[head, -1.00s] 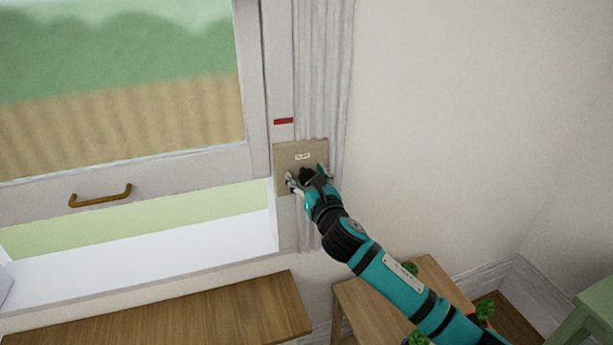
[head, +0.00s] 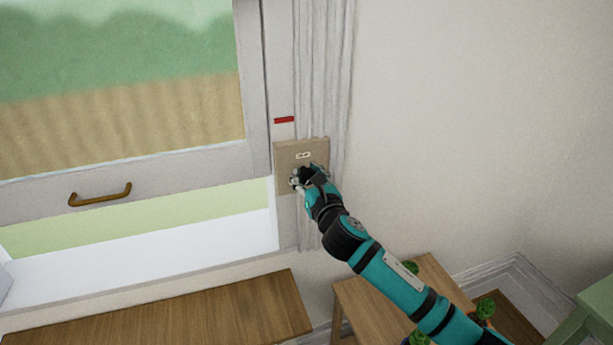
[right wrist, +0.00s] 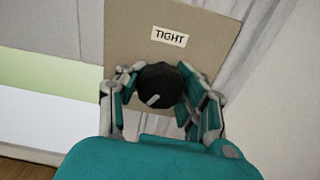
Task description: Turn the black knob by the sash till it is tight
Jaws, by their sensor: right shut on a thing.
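The black knob (right wrist: 158,84) sits on a tan plate (right wrist: 122,30) beside the sash window. A white label reading TIGHT (right wrist: 169,37) is above the knob. A pale mark on the knob's face points to the lower left in the right wrist view. My right gripper (right wrist: 160,92) has its fingers on both sides of the knob and is shut on it. In the head view my right gripper (head: 308,180) covers most of the knob, in front of the plate (head: 287,155). The sash (head: 150,170) stands raised, with a gap under it. My left gripper is not in view.
A brass handle (head: 100,196) is on the sash's lower rail. A red mark (head: 284,120) is on the frame above the plate. A wooden top (head: 200,312) lies below the sill, and a small wooden table (head: 360,300) with green plants is under my right arm.

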